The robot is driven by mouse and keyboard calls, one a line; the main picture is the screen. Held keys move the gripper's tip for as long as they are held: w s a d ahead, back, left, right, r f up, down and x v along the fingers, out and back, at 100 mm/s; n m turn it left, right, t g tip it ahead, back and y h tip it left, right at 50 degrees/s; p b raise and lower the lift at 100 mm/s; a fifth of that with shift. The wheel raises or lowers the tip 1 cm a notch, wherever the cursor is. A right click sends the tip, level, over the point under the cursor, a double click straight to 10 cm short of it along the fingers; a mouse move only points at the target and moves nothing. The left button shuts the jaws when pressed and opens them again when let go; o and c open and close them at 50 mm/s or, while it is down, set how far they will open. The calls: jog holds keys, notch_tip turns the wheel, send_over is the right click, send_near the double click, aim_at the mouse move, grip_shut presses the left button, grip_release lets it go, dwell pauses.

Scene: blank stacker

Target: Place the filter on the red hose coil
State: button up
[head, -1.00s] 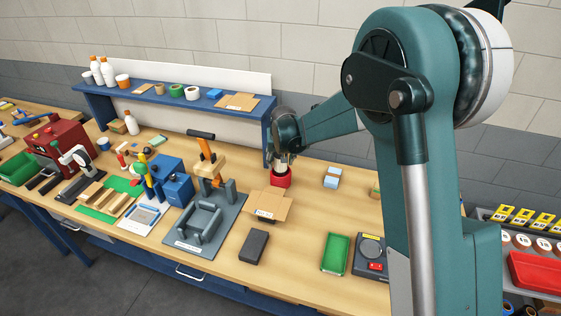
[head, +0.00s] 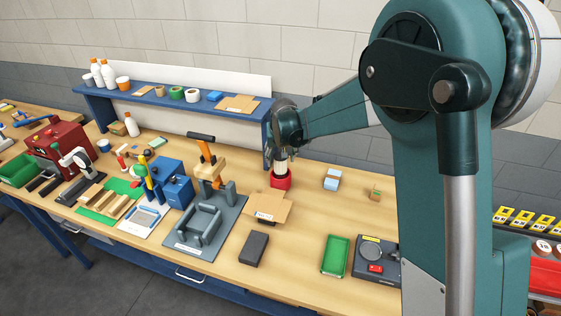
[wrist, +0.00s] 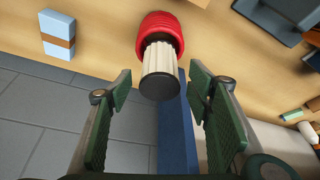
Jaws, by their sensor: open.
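The red hose coil (head: 281,182) stands on the wooden bench below my gripper; it also shows in the wrist view (wrist: 160,28). The filter (wrist: 159,72) is a white pleated cylinder with a dark end cap. It stands upright on the coil, its lower end at the coil's opening; in the head view its pale side (head: 281,167) shows just above the coil. My gripper (wrist: 158,85) is open, with a green-padded finger on each side of the filter and a visible gap to both. In the head view my gripper (head: 281,152) is above the filter and partly hides it.
A light blue box with a brown band (head: 331,180) stands to the right of the coil. The blue shelf (head: 170,99) ends just left of my gripper. Bare bench lies between the coil and the green tray (head: 336,255).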

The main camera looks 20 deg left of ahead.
jog(key=v, duration=0.7)
jog(key=shift+s+r, duration=0.15)
jog(key=shift+r, duration=0.2)
dwell(0.4)
jog(key=s+d+r+m, duration=0.1)
jog(key=s+d+r, duration=0.4)
jog(key=d, duration=0.5)
jog(key=s+d+r+t, duration=0.1)
jog(key=s+d+r, duration=0.35)
jog(key=d, duration=0.55)
jog(key=s+d+r+m, duration=0.1)
jog(key=s+d+r, duration=0.35)
jog(key=d, duration=0.55)
jog(key=s+d+f+m+t+h, duration=0.1)
jog(key=s+d+f, duration=0.1)
jog(key=s+d, duration=0.7)
jog(key=s+d+f+m+t, duration=0.1)
jog(key=s+d+f, duration=0.1)
jog(key=s+d, duration=0.8)
jog(key=s, duration=0.6)
jog(key=shift+d+f+m+h, duration=0.2)
jog(key=shift+f+m+h, duration=0.1)
jog(key=shift+h, duration=0.1)
